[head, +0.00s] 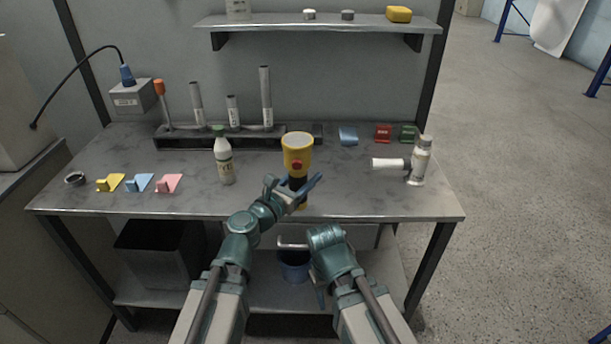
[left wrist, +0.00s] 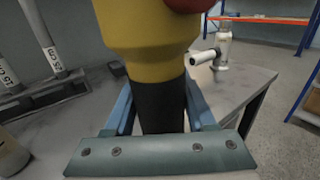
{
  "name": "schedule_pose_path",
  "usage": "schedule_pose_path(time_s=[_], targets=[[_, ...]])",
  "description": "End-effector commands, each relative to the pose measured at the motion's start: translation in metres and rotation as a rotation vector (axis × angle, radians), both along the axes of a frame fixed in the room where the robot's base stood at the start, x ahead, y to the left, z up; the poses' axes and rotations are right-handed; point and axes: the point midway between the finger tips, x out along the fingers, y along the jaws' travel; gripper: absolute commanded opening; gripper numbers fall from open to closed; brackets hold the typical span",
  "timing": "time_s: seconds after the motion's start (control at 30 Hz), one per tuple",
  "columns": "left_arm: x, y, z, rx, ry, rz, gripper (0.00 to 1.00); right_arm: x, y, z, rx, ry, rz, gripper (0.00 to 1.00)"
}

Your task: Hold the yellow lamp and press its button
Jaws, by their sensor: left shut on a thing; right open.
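The yellow lamp (head: 297,148) stands upright at the front middle of the workbench, with a pale round top, a red button (head: 296,165) on its near side and a black handle. My left gripper (head: 300,190) is shut on the black handle, below the yellow head. In the left wrist view the lamp's yellow body (left wrist: 148,48) rises between the blue fingers, with the black handle (left wrist: 160,105) between them and part of the red button (left wrist: 190,4) at the top edge. My right gripper (head: 300,267) is open and empty, low in front of the bench edge.
A green-capped bottle (head: 223,160) stands left of the lamp. A white and grey device (head: 418,160) stands to the right. A rack (head: 215,138) with several tubes is behind. Small coloured pieces (head: 140,183) lie at left. A shelf (head: 320,22) hangs above. The bench front right is clear.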

Motion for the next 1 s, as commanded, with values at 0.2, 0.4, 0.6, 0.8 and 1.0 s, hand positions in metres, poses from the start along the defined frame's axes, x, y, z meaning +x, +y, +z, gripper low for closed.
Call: schedule_pose_path(time_s=[0.2,0.4,0.6,0.8,1.0], targets=[[0.0,0.0,0.0,0.0,0.0,0.0,0.0,0.0,0.0,0.0,0.0,0.0,0.0,0.5],[0.001,0.0,0.0,0.0,0.0,0.0,0.0,0.0,0.0,0.0,0.0,0.0,0.0,0.5],[0.008,0.0,-0.002,0.0,0.0,0.0,0.0,0.0,0.0,-0.002,0.0,0.0,0.0,0.5],[0.02,0.0,-0.005,0.0,0.0,0.0,0.0,0.0,0.0,-0.006,0.0,0.0,0.0,0.5],[0.031,-0.001,-0.008,0.0,0.0,0.0,0.0,0.0,0.0,-0.009,0.0,0.0,0.0,0.5]])
